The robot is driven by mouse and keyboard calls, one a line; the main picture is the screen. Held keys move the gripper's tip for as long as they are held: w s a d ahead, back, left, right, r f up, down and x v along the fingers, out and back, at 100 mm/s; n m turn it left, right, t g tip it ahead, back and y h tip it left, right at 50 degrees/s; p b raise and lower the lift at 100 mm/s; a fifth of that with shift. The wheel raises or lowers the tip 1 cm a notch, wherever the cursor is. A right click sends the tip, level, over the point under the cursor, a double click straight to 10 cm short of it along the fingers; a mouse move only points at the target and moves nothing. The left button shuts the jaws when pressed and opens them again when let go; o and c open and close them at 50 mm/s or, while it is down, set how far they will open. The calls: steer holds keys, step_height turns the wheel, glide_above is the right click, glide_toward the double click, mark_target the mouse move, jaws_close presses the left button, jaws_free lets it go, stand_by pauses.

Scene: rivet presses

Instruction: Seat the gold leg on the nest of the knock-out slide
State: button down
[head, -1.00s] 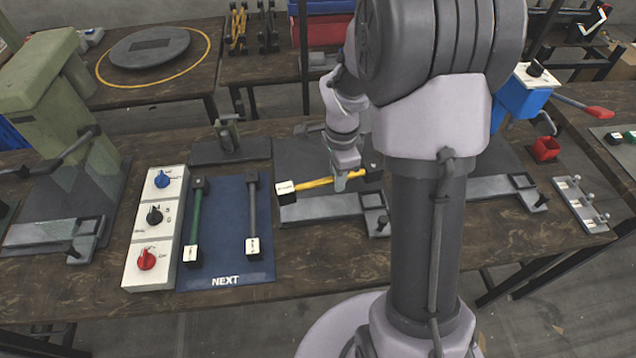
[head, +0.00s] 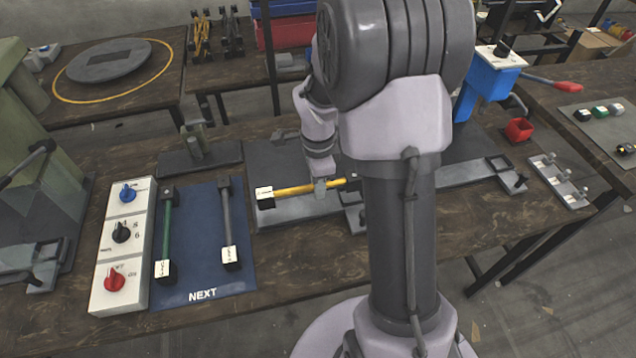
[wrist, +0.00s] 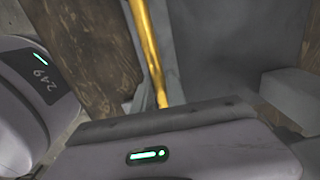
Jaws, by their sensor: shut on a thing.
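The gold leg (head: 295,190) is a yellow-gold rod with black end blocks, the left one with a white label. My gripper (head: 321,188) is shut on the rod right of its middle. The leg lies roughly level over a grey slide plate (head: 285,216) in the head view; whether it touches is unclear. My arm hides part of that plate and its right end. In the wrist view the gold rod (wrist: 150,50) runs down to the gripper body. I cannot tell which slide is the knock-out slide; another (head: 470,173) with a square frame lies to the right.
A blue NEXT mat (head: 200,250) holds a green leg (head: 167,225) and a grey leg (head: 228,220). A white knob panel (head: 125,215) stands left of it. A blue press (head: 485,90) and red cup (head: 519,130) stand right. A small clamp stand (head: 195,145) is behind the mat.

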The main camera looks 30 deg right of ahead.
mark_target(318, 203)
steer(key=shift+f+b, duration=0.7)
steer(key=shift+f, duration=0.6)
steer(key=shift+f+b, duration=0.65)
steer(key=c, duration=1.3)
jaws_free()
steer(key=shift+r, duration=0.1)
